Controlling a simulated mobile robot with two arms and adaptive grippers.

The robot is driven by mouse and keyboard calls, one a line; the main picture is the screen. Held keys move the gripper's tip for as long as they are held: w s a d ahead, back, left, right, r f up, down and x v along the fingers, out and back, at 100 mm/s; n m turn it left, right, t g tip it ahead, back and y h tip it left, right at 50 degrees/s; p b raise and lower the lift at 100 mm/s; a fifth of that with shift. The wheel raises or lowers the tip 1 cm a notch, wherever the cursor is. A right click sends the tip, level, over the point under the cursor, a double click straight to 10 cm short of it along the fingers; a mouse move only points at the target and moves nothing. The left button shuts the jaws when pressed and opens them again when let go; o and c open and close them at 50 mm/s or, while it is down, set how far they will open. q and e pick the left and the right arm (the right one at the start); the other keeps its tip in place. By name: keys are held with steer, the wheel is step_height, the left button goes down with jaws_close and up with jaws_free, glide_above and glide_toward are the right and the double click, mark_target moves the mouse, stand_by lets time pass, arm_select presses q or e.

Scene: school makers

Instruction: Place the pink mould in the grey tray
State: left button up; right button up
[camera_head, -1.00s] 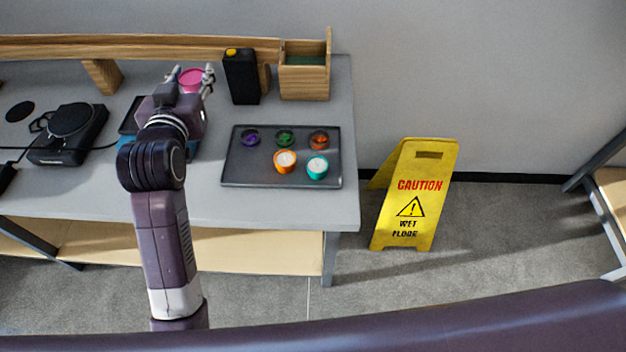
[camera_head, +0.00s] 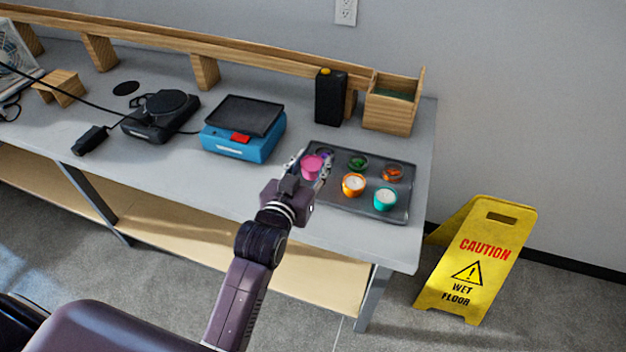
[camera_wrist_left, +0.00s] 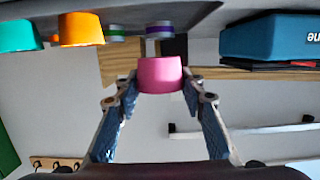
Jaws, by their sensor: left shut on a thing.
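The pink mould (camera_head: 312,168) is between the fingertips of my left gripper (camera_head: 313,167), which is shut on it. In the head view it overlaps the left end of the grey tray (camera_head: 345,206). The left wrist view, which is upside down, shows the pink mould (camera_wrist_left: 160,76) apart from the tray surface (camera_wrist_left: 190,8), so it is held above. The tray holds an orange mould (camera_head: 353,185), a teal mould (camera_head: 385,199), a green one (camera_head: 358,162), a dark orange one (camera_head: 392,173) and a purple one (camera_wrist_left: 158,31), partly hidden in the head view. My right gripper is out of view.
A blue scale (camera_head: 235,145) stands left of the tray. A black box (camera_head: 330,97) and a wooden bin (camera_head: 390,108) stand behind it. A black hot plate (camera_head: 160,118) is farther left. A yellow caution sign (camera_head: 475,258) stands on the floor at right.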

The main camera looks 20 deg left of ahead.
mark_target(312, 179)
arm_select(q)
steer(key=shift+f, duration=0.8)
step_height(312, 179, down, 3)
steer(key=shift+r, duration=0.2)
steer(key=shift+f, duration=0.5)
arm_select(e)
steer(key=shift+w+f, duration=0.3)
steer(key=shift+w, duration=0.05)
arm_select(q)
steer(key=shift+f+b, duration=0.15)
steer(key=shift+b, duration=0.15)
steer(key=o, duration=1.3)
